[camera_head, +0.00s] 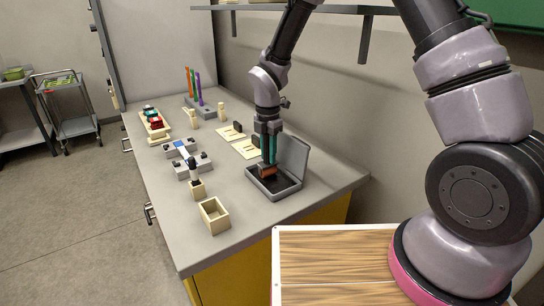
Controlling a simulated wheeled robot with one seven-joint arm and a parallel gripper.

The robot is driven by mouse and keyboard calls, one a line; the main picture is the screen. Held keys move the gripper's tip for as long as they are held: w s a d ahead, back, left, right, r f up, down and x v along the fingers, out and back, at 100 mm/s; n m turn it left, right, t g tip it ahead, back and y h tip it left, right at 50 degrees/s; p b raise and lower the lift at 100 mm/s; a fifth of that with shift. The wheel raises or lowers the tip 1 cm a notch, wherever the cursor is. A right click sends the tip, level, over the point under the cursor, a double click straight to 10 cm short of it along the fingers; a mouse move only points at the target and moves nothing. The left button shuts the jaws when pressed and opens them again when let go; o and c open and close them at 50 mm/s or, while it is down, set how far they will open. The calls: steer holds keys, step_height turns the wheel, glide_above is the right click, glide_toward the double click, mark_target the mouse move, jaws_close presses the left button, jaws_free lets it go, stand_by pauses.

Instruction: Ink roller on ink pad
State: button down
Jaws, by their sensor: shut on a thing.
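The ink pad (288,193) is a grey case with a dark pad inside and its lid raised at the back right. It sits near the right end of the grey counter. My gripper (268,160) points down over the left part of the case. It is shut on the ink roller (267,171), of which a small reddish-brown part shows low at the pad. Whether the roller touches the dark pad surface cannot be told from this view. The roller's upper part is hidden by the gripper.
An open beige box (214,216) stands at the counter's front. Left are a grey fixture (188,160) and a wooden rack (154,124) with red and green items. Pale cards (245,149) lie behind the pad. Coloured pens (194,86) stand at the back.

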steer(key=shift+w+a, duration=0.4)
steer(key=shift+w, duration=0.25)
steer(key=shift+s, duration=0.1)
steer(key=shift+s+d, duration=0.65)
steer(key=shift+s, duration=0.3)
steer(key=shift+s+d, duration=0.7)
steer(key=shift+s, duration=0.3)
steer(key=shift+s+d, duration=0.65)
steer(key=shift+s, duration=0.3)
steer(key=shift+w+a, duration=0.65)
steer(key=shift+w, duration=0.35)
steer(key=shift+w+a, duration=0.7)
steer(key=shift+w, duration=0.3)
steer(key=shift+w+a, duration=0.65)
steer(key=shift+w, duration=0.35)
steer(key=shift+s, duration=0.1)
